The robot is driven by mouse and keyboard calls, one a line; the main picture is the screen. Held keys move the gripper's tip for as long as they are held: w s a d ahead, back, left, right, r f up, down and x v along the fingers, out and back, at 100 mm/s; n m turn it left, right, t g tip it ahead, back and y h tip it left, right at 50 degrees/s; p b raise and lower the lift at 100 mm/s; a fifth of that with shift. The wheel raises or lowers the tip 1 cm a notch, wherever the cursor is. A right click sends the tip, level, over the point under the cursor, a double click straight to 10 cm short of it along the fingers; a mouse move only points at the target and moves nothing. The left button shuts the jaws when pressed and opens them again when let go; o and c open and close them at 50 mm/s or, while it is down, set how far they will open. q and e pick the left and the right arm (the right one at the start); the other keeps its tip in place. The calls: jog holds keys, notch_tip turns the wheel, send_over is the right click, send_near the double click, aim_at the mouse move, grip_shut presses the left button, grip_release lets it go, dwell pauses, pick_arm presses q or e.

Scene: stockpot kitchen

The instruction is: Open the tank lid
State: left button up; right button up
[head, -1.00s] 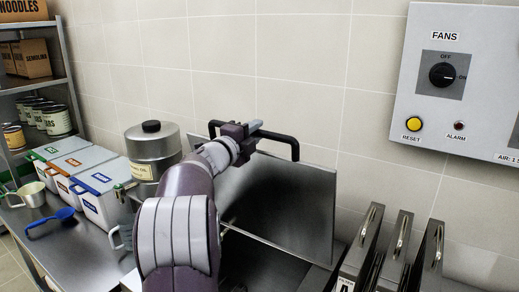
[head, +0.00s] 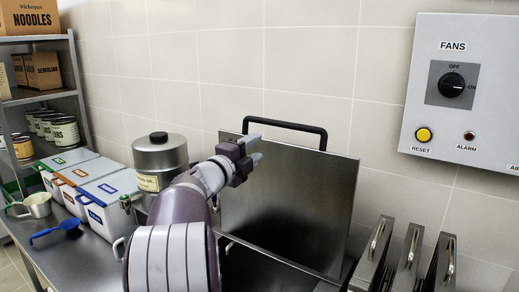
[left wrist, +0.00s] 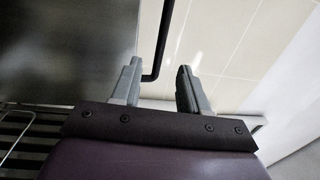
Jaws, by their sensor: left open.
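The tank lid (head: 290,205) is a dark steel panel standing raised and nearly upright at the wall, with a black bar handle (head: 288,125) along its top edge. My left gripper (head: 256,147) is open and empty, in front of the lid's upper left part, just below and left of the handle. In the left wrist view, the open fingers (left wrist: 160,88) show with the end of the handle (left wrist: 160,45) seen between them, beyond the tips; the lid (left wrist: 70,50) fills the upper left. The tank's opening below is mostly hidden by my left arm. My right gripper is out of view.
A steel canister (head: 160,160) stands left of the lid, beside several lidded white bins (head: 105,205). Baskets with upright metal handles (head: 408,255) stand at the right. A fans control panel (head: 465,95) hangs on the wall above them.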

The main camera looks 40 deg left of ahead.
pick_arm(q)
jog(key=s+d+b, duration=0.1)
jog(key=s, duration=0.8)
jog(key=shift+s+f+b, duration=0.15)
jog(key=shift+f+b, duration=0.15)
jog(key=shift+f, duration=0.1)
